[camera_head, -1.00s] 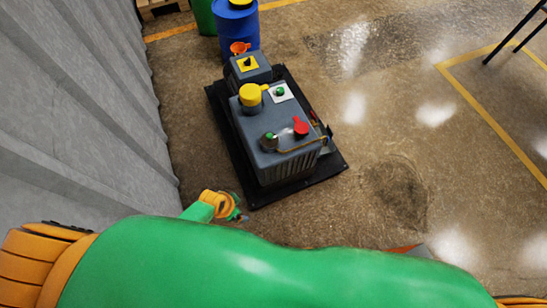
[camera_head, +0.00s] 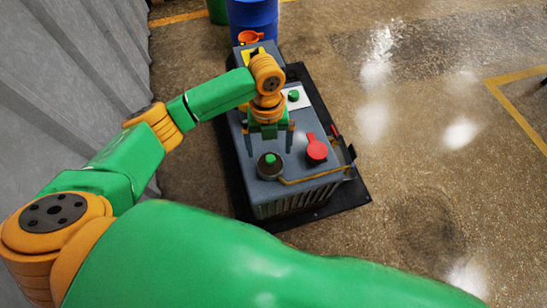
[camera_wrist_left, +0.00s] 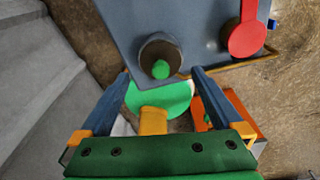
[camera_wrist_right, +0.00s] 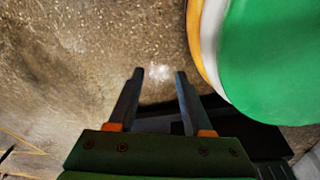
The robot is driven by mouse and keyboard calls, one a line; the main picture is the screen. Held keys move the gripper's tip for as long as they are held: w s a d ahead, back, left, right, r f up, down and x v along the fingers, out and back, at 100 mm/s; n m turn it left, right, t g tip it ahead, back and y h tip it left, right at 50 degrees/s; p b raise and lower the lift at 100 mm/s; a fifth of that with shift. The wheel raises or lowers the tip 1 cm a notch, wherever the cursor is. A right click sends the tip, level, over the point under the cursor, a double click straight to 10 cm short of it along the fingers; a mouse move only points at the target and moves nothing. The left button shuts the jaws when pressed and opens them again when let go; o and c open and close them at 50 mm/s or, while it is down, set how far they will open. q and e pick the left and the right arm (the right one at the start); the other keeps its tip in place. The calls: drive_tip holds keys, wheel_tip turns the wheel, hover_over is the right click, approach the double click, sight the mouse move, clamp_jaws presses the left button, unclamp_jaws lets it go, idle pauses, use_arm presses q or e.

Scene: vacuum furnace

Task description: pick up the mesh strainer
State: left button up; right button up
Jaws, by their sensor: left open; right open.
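No mesh shows clearly, so I cannot tell for certain which part is the mesh strainer. A dark round piece with a green knob (camera_head: 270,165) sits on top of the grey machine, near its front edge. In the left wrist view this green-knobbed piece (camera_wrist_left: 160,57) lies just beyond and between the fingertips. My left gripper (camera_head: 270,143) is open and empty, pointing down over the machine; it also shows in the left wrist view (camera_wrist_left: 161,74). My right gripper (camera_wrist_right: 153,73) is open and empty over the floor; the head view does not show it.
A red disc with a handle (camera_head: 316,150) sits on the grey machine (camera_head: 237,160), right of the green-knobbed piece. A dark base (camera_head: 350,194) surrounds the machine. A blue barrel (camera_head: 256,16) stands behind, with an orange piece (camera_head: 250,37) near it. A grey ribbed wall (camera_head: 75,80) bounds the left.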

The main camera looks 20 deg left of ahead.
sight(270, 158)
use_arm(q)
drive_tip(key=f, duration=0.2)
drive_tip(key=s+f+b, duration=0.1)
drive_tip(key=f, duration=0.1)
drive_tip(key=shift+s+d+f, duration=0.1)
drive_tip(key=shift+d+f, duration=0.1)
drive_tip(key=shift+f, duration=0.15)
drive_tip(key=shift+r, duration=0.1)
use_arm(e)
drive_tip(key=shift+w+f, duration=0.5)
drive_tip(key=shift+f, duration=0.1)
use_arm(q)
drive_tip(key=c, duration=1.2)
